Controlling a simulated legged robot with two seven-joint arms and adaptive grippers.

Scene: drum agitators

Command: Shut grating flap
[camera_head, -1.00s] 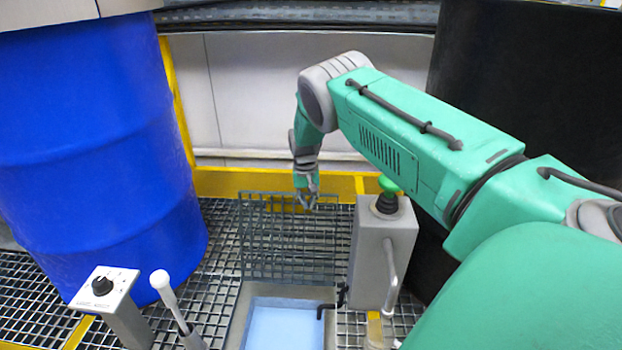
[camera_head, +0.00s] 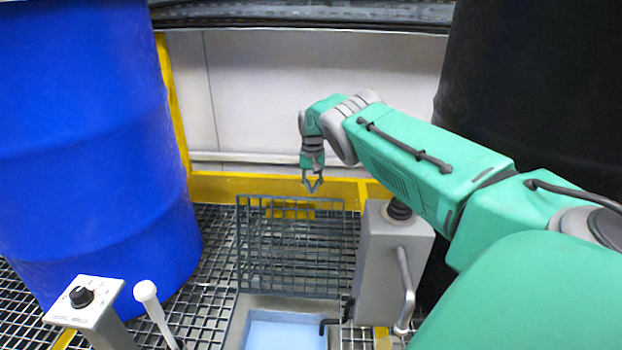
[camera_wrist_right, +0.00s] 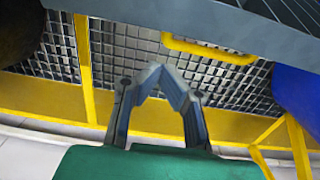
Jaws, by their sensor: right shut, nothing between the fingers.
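The grating flap (camera_head: 290,250) is a dark grey barred panel. It stands raised at the far edge of a floor opening with a light blue inside (camera_head: 285,335). A yellow handle (camera_head: 290,209) shows through its upper bars; it also shows in the right wrist view (camera_wrist_right: 208,50), by the flap's grey edge (camera_wrist_right: 215,22). My right gripper (camera_head: 312,188) hangs pointing down around the flap's top edge, seemingly just beyond it. Its fingertips (camera_wrist_right: 155,72) meet with nothing between them, apart from the handle. My left gripper is out of view.
A grey post with a lever (camera_head: 390,270) stands right of the opening. A knob box (camera_head: 84,300) and a white-tipped lever (camera_head: 147,292) stand left. A blue drum (camera_head: 95,150), a black drum (camera_head: 530,80) and a yellow kerb (camera_head: 230,186) bound the grating floor.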

